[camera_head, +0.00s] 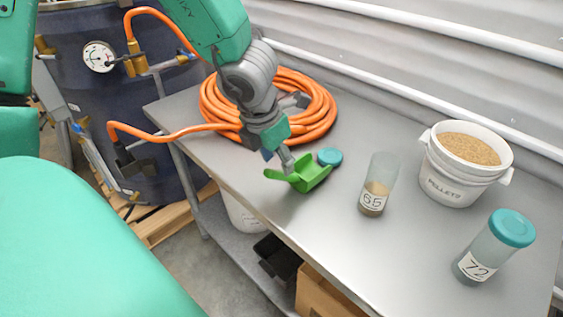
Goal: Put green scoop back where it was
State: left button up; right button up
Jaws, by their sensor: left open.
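The green scoop (312,176) lies on the grey metal table (410,245), with its short handle toward the left. My left gripper (277,157) is open and points down right at the scoop's back and handle side. One finger overlaps the scoop in the picture, so I cannot tell whether they touch. My right gripper is not in view.
A teal lid (330,156) lies beside the scoop. An open jar labelled 65 (378,180), a white pellet bucket (452,185) and a teal-capped jar labelled 72 (490,250) stand to the right. A coiled orange hose (318,108) lies behind. The front centre is clear.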

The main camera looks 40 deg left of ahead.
pick_arm(q)
jog(key=p+v, duration=0.1)
jog(key=v, duration=0.4)
jog(key=p+v, duration=0.1)
jog(key=v, duration=0.1)
jog(key=shift+s+a+r+p, duration=0.1)
jog(key=shift+a+p, duration=0.2)
jog(key=shift+s+a+m, duration=0.15)
jog(key=shift+m, duration=0.15)
jog(key=s+a+f+m+y, duration=0.1)
jog(key=s+f+m+y, duration=0.15)
jog(key=f+m, duration=0.65)
jog(key=s+a+f+m+y, duration=0.1)
jog(key=s+a+f+m, duration=0.15)
jog(key=f+m, duration=0.7)
jog(key=s+d+f+m+g+h, duration=0.1)
jog(key=s+d+f+m, duration=0.3)
jog(key=s+m, duration=0.2)
jog(key=s+d+f+m+g+h, duration=0.1)
jog(key=s+d+f+m, duration=0.3)
jog(key=m, duration=0.6)
jog(key=shift+s+d+f+m+h, duration=0.35)
jog(key=shift+s+f+h, duration=0.3)
jog(key=shift+s, duration=0.3)
